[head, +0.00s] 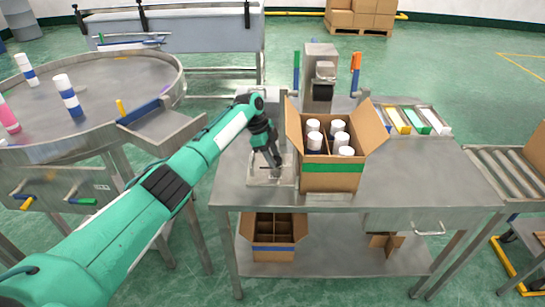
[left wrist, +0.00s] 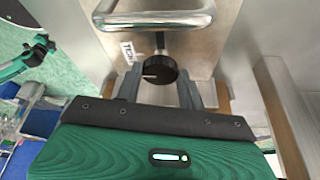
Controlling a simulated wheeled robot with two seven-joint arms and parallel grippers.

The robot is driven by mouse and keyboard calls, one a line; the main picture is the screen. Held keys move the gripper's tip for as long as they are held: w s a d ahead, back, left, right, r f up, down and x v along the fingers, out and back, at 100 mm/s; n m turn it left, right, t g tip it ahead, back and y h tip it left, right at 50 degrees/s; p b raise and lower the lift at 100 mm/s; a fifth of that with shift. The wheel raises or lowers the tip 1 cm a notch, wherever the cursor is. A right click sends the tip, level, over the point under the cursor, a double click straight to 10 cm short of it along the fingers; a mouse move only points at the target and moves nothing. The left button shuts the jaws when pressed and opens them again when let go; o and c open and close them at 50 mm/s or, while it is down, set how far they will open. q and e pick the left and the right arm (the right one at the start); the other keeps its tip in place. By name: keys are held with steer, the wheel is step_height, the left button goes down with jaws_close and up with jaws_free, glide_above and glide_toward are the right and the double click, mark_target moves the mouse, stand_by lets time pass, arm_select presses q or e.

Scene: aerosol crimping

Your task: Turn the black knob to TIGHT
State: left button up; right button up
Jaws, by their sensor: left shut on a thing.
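The black knob (left wrist: 160,69) sits on a metal plate in the left wrist view, with a pale pointer mark on its lower left side. A white label (left wrist: 127,52), with partly readable letters that look like TIGHT, is just left of and above it. My left gripper (left wrist: 160,80) has a finger on each side of the knob and is shut on it. In the head view my left gripper (head: 274,163) reaches down to a small metal fixture (head: 258,176) left of the open carton; the knob is hidden there. My right gripper is not in view.
A curved metal handle (left wrist: 155,18) crosses just beyond the knob. An open carton (head: 333,180) with several white-capped cans stands close right of the gripper on the steel table (head: 430,185). A round turntable (head: 95,80) with cans is at the left.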

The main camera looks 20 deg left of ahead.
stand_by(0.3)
arm_select(q)
steer(key=o, duration=1)
steer(key=b+v, duration=0.1)
steer(key=v, duration=1.3)
steer(key=shift+d, duration=0.1)
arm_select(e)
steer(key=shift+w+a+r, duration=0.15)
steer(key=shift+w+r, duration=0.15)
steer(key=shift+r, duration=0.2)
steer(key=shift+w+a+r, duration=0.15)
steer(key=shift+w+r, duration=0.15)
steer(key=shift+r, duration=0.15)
